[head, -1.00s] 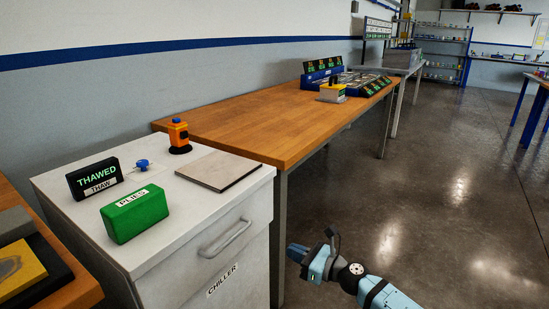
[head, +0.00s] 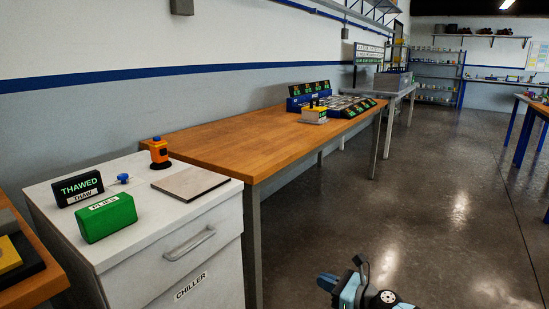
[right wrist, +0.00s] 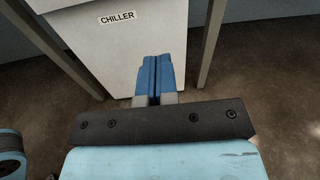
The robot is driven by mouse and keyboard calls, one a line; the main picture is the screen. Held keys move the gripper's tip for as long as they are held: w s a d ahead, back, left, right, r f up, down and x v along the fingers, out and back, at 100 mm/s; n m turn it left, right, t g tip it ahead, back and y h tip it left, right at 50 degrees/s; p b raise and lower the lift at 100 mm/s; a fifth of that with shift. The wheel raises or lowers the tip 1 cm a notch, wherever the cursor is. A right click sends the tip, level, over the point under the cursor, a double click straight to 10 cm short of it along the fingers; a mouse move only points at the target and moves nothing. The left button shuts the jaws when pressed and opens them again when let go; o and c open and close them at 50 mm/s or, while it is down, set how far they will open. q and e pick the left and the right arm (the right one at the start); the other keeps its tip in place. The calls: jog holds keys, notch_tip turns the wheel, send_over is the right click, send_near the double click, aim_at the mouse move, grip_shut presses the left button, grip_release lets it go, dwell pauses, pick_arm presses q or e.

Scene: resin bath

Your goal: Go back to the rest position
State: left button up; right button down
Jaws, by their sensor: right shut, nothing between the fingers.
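My right gripper (head: 327,281) is at the bottom of the head view, over the floor to the right of the chiller cabinet and apart from it. In the right wrist view its blue fingers (right wrist: 153,80) are together with nothing between them. The white chiller cabinet (head: 160,245) stands at the left, and its front also shows in the right wrist view (right wrist: 120,50). My left gripper is in neither view.
On the cabinet are a green PLIES box (head: 106,218), a THAWED sign (head: 78,187), an orange device (head: 159,152) and a flat plate (head: 190,183). A long wooden bench (head: 240,140) runs behind it. The grey floor (head: 420,190) at right is open.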

jog(key=d+f+h, duration=0.1)
jog(key=d, duration=0.6)
jog(key=s+a+r+n+t+h, duration=0.15)
jog(key=s+r+n, duration=0.25)
jog(key=s+n, duration=1.35)
jog(key=s+a+r+n+t, duration=0.2)
jog(key=s+a+r+n, duration=0.1)
jog(key=s+n, duration=1.45)
jog(key=w+a+r+m+t+h+p, duration=0.2)
jog(key=a+r+m+t+h+p, duration=0.15)
jog(key=r+m, duration=0.3)
pick_arm(q)
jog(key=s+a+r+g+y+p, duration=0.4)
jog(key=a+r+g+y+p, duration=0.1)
jog(key=p, duration=2.7)
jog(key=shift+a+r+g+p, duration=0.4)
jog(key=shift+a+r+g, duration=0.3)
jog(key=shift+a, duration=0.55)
pick_arm(e)
jog(key=s+d+r+g+h, duration=0.4)
jog(key=d+r+g, duration=0.1)
jog(key=d+g, duration=0.1)
jog(key=shift+d+m, duration=0.35)
jog(key=shift+d, duration=0.15)
